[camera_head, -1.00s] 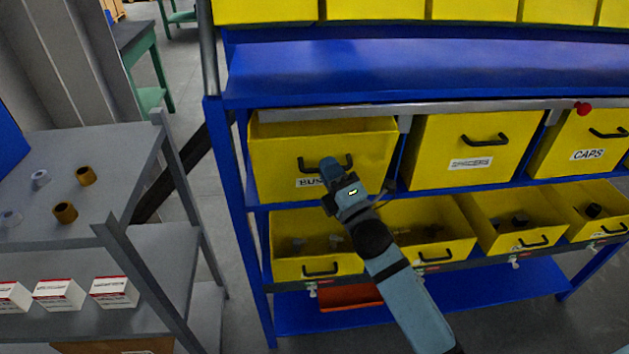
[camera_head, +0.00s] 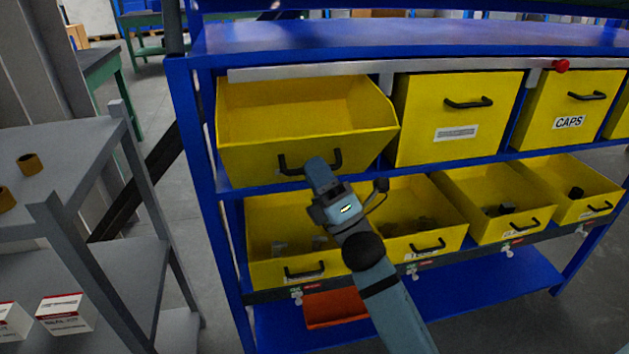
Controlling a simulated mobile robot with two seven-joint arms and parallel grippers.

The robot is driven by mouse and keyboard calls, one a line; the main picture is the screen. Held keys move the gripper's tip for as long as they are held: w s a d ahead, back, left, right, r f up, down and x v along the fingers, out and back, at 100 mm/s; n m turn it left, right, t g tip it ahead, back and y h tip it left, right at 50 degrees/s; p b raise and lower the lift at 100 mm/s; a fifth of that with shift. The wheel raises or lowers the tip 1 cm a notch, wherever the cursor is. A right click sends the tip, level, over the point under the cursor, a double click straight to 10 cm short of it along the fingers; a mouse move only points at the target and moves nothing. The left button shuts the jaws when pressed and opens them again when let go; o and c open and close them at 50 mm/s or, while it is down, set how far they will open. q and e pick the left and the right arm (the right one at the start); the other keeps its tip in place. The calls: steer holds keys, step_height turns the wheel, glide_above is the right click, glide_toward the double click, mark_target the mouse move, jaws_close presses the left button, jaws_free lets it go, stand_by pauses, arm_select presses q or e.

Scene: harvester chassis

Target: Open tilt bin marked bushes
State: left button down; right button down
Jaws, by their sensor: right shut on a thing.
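The yellow tilt bin (camera_head: 245,165) at the left of the upper row is tilted forward, and its inside shows from above. The part of the inside in view looks empty. Its black handle (camera_head: 284,167) is on the front face. My right gripper (camera_head: 318,172) is shut on this handle, with the arm reaching up from the lower right. The bin's label is not readable now; the fingers and the tilt hide it. My left gripper is not in view.
Beside it are a shut yellow bin (camera_head: 420,135) and a bin marked CAPS (camera_head: 550,100). Open lower bins (camera_head: 270,270) with small parts sit below. A silver rail (camera_head: 300,72) with a red knob (camera_head: 561,66) runs above. A grey shelf (camera_head: 80,150) stands at left.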

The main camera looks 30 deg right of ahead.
steer(key=shift+s+f+n+y+b, duration=0.2)
steer(key=shift+f+n+y+b, duration=0.1)
steer(key=shift+b, duration=0.1)
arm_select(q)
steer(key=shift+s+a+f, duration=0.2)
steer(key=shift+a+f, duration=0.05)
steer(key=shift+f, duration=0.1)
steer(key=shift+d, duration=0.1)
arm_select(e)
steer(key=c, duration=1.2)
jaws_free()
